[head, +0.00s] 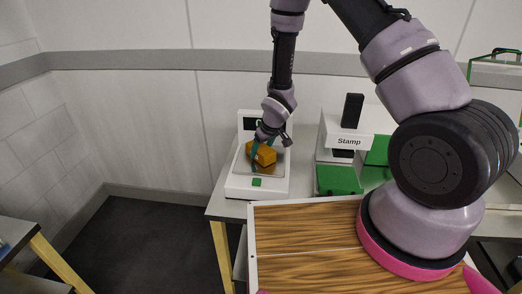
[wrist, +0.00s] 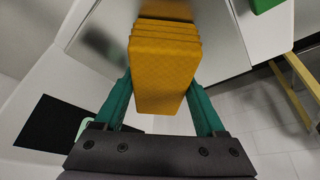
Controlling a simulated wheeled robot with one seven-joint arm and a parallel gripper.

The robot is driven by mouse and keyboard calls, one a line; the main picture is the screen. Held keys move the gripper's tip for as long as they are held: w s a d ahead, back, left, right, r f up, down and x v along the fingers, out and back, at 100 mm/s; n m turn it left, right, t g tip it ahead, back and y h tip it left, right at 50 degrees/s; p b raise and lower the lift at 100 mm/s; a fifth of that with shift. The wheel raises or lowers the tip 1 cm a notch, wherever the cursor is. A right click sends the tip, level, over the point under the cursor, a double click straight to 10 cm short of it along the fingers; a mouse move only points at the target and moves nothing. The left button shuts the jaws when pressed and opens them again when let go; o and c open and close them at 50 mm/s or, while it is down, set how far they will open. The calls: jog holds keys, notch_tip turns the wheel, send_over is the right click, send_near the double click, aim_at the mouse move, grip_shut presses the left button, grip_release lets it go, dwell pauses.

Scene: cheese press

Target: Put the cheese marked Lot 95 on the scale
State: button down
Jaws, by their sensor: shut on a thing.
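The orange-yellow block of cheese (head: 264,155) is at the white scale (head: 240,187), over its metal plate. I cannot tell whether it rests on the plate or hangs just above. No lot mark can be read on it. My gripper (head: 262,146) comes down from above, with green fingers on either side of the cheese. In the wrist view the cheese (wrist: 165,65), with ridged layers at one end, sits between the fingers of my gripper (wrist: 160,88), which are shut on it. The scale's dark display (wrist: 55,125) shows at lower left there.
A stamp machine (head: 348,141) labelled "Stamp" stands right of the scale, with green blocks (head: 338,180) by it. A wood-grain board (head: 310,245) is in front. Open floor (head: 150,240) lies to the left, beyond the table edge.

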grip_release()
jog(key=shift+f, duration=0.1)
jog(key=s+d+r+m+t+h, duration=0.15)
jog(key=d+r, duration=0.35)
jog(key=r, duration=0.6)
jog(key=s+d+r+m, duration=0.2)
jog(key=d+r, duration=0.2)
jog(key=r, duration=0.6)
jog(key=s+d+r+m, duration=0.2)
jog(key=d+r, duration=0.3)
jog(key=r, duration=0.6)
jog(key=s+d+r+m+t, duration=0.1)
jog(key=s+d+r+m, duration=0.1)
jog(key=s+r, duration=0.5)
jog(key=s+d+r+m+t, duration=0.1)
jog(key=s+d+r+m, duration=0.2)
jog(key=s+r, duration=0.4)
jog(key=s+y, duration=0.1)
jog(key=s, duration=0.3)
jog(key=shift+s+r, duration=0.15)
jog(key=shift+r, duration=0.2)
